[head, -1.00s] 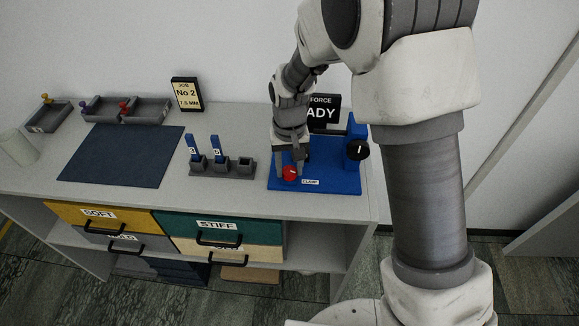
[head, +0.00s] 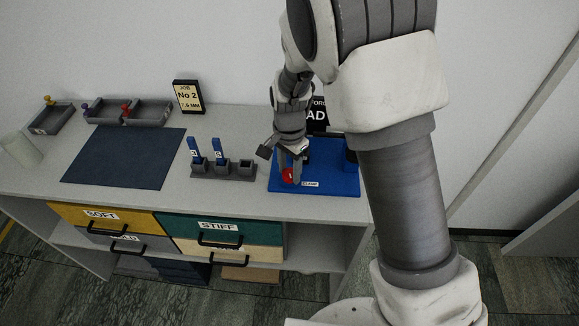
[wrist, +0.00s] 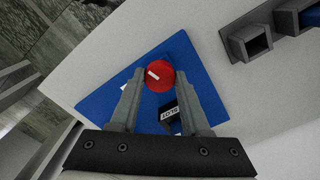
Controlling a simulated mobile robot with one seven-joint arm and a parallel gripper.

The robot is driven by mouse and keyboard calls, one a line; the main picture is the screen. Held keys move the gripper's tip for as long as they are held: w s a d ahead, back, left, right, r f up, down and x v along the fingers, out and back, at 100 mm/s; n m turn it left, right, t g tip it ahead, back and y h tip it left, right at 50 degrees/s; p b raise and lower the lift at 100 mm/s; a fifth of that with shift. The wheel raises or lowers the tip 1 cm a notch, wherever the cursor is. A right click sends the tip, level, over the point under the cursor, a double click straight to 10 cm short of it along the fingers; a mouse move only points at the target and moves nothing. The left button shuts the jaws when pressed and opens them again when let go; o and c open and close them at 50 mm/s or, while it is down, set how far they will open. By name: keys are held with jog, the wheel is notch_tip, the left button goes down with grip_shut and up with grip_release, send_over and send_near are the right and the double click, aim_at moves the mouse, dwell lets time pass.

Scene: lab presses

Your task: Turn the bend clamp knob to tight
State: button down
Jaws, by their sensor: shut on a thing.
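The red clamp knob (head: 287,176) sits at the front left of the blue press base (head: 335,182), beside a white CLAMP label (head: 310,184). In the wrist view the round red knob (wrist: 159,76) carries a white mark line that slants in the picture. My gripper (wrist: 159,80) is shut on the knob, one finger on each side of it. In the head view my gripper (head: 289,168) comes down from above and partly covers the knob. A black block with a white label (wrist: 169,113) shows between the fingers in the wrist view.
A grey holder (head: 222,169) with blue strips in two slots stands left of the press base. A dark mat (head: 123,157), several trays and a job sign (head: 187,96) are further left. The READY display (head: 318,115) is partly hidden behind my arm.

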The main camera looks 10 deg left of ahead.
aim_at(290, 173)
jog(key=shift+r+m, duration=0.1)
jog(key=shift+m, duration=0.7)
jog(key=shift+c, duration=1.9)
grip_release()
notch_tip(290, 173, up, 17)
jog(key=p, duration=0.1)
jog(key=shift+r+p, duration=0.15)
jog(key=shift+p, duration=0.15)
jog(key=shift+d, duration=0.1)
